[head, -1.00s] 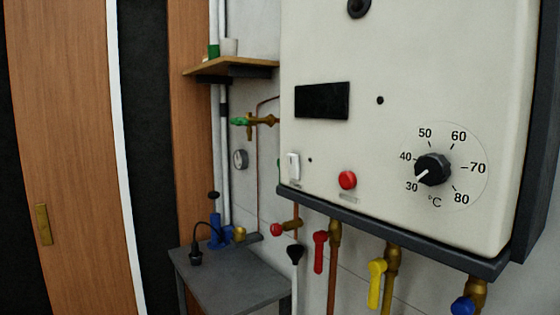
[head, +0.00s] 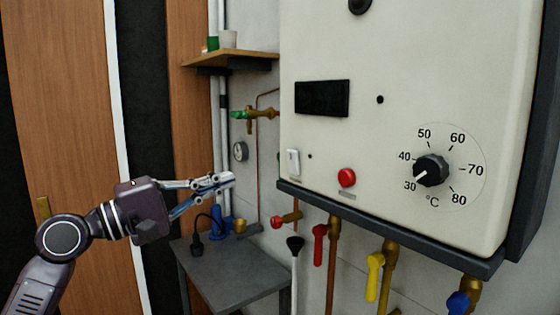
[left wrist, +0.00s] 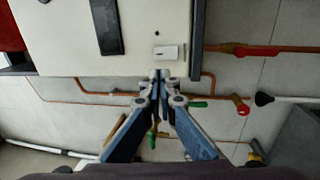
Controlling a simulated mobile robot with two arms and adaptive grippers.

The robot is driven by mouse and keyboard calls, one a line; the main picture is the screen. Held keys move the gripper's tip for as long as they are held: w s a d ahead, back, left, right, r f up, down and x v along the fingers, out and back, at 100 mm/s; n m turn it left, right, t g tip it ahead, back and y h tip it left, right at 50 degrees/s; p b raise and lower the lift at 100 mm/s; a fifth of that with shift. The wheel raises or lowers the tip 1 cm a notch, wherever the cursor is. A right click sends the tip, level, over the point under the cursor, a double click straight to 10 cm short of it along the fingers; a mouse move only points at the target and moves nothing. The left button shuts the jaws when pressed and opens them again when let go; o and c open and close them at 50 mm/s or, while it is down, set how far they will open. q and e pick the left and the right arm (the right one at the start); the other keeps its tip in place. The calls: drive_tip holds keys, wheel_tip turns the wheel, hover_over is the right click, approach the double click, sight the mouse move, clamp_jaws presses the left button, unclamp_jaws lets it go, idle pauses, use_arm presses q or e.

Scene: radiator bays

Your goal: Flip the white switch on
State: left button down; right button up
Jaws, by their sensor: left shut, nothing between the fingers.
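The white switch (head: 293,162) is a small upright rocker at the lower left of the boiler's cream front panel (head: 400,60). It also shows in the left wrist view (left wrist: 168,52), just beyond my fingertips. My left gripper (head: 228,180) is shut and empty, left of the panel and a little lower than the switch in the head view. A gap shows between the fingertips and the switch. In the left wrist view the closed fingertips (left wrist: 161,75) point towards the panel's edge near the switch. My right gripper is not in view.
A red button (head: 347,178) and a black temperature dial (head: 431,170) sit right of the switch. Below hang valves with red (head: 319,244), yellow (head: 374,275) and blue (head: 458,303) handles. A grey table (head: 230,272) and a wooden shelf (head: 230,60) stand left.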

use_arm(q)
drive_tip(key=p, duration=0.6)
approach(291, 157)
drive_tip(key=x, duration=0.5)
drive_tip(key=shift+d+r, duration=0.2)
drive_tip(key=shift+r, duration=0.1)
drive_tip(key=shift+w+d+p, duration=0.45)
drive_tip(key=shift+d, duration=0.1)
drive_tip(key=shift+w+d+f, duration=0.1)
drive_tip(key=shift+w, duration=0.05)
